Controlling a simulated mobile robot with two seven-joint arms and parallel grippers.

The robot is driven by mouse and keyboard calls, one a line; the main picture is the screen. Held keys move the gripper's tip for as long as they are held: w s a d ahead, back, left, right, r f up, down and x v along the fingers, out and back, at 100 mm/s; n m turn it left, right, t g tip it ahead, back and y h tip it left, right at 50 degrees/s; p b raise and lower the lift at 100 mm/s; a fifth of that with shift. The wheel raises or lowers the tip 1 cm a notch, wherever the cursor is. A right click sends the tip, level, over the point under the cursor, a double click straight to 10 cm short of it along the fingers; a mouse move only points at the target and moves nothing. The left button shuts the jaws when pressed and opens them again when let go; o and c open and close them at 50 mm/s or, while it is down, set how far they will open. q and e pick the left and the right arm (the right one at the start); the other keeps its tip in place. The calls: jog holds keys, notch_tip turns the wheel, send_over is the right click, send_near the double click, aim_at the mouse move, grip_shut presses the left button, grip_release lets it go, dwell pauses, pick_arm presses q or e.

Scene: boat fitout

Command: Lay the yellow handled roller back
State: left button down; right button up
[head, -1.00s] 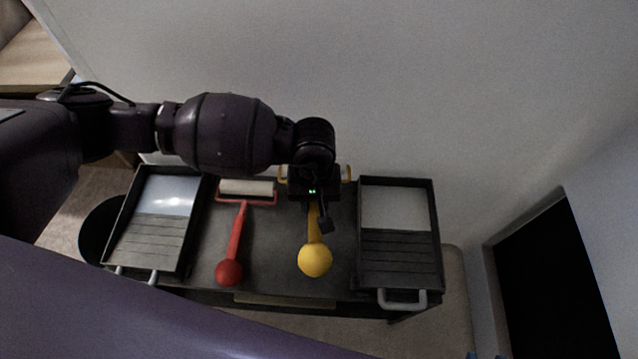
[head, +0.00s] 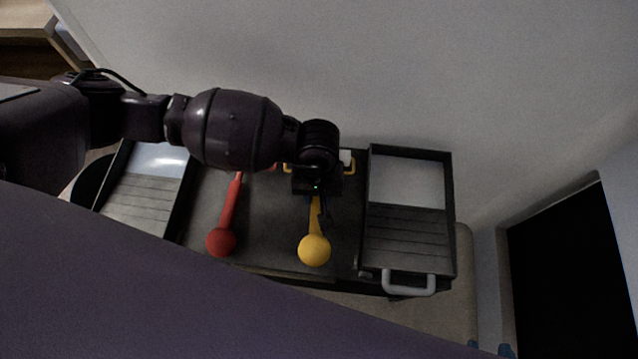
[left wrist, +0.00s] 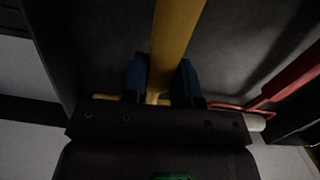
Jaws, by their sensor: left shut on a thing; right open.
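The yellow handled roller (head: 315,249) lies lengthwise over the dark top between the red roller and the right tray, its round knob towards the bottom of the head view. My left gripper (head: 317,190) is shut on its handle near the roller end, hiding most of the roller's head. In the left wrist view, two blue fingers (left wrist: 164,82) clasp the yellow handle (left wrist: 178,35). Whether the roller touches the top or is just above it, I cannot tell. My right gripper (head: 489,351) shows only as two blue tips, apart and empty, at the bottom edge.
A red roller (head: 229,205) lies to the left on the dark cart top (head: 270,225). Black paint trays stand at the left (head: 137,200) and right (head: 408,225). A pale wall (head: 420,70) rises behind. My arm covers the lower left.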

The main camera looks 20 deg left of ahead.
pick_arm(q)
jog(key=shift+f, duration=0.3)
jog(key=c, duration=1.1)
grip_release()
jog(key=o, duration=0.3)
pick_arm(e)
jog(key=shift+w+r, duration=0.1)
jog(key=shift+w, duration=0.05)
pick_arm(q)
jog(key=shift+r, duration=0.1)
